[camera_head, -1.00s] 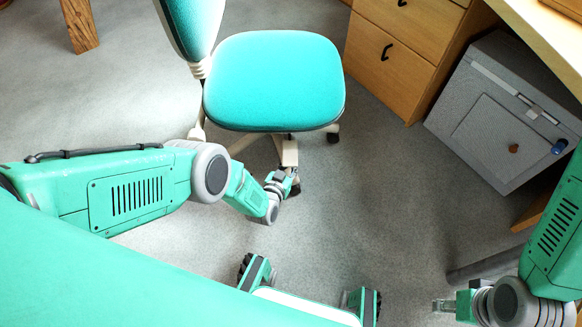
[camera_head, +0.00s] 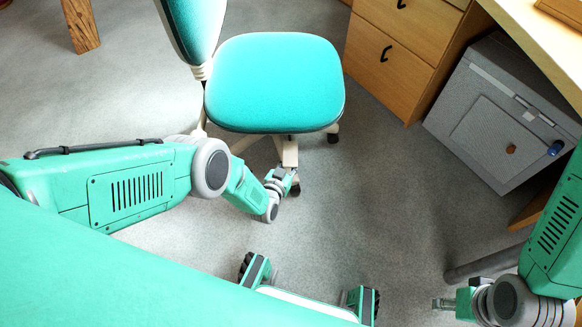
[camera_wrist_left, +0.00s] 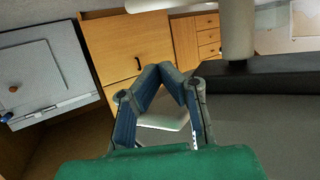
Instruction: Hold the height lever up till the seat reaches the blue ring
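The office chair's turquoise seat (camera_head: 275,85) is at the top middle of the head view, with its backrest (camera_head: 192,28) at left. My left gripper (camera_head: 291,184) is low at the seat's front edge, partly hidden by its own wrist. In the left wrist view the left fingers (camera_wrist_left: 165,70) come together at their tips. A pale shape (camera_wrist_left: 165,121) shows between them; I cannot tell whether it is the lever. The seat's dark underside (camera_wrist_left: 262,125) and a white column (camera_wrist_left: 238,30) are beside them. My right gripper (camera_head: 443,303) is at lower right, away from the chair. No blue ring is visible.
A wooden drawer cabinet (camera_head: 388,62) stands behind and right of the chair. A grey safe-like box (camera_head: 495,125) stands under a desk (camera_head: 535,40) at right. A wooden leg (camera_head: 81,25) is at upper left. Carpet (camera_head: 375,180) between chair and box is clear.

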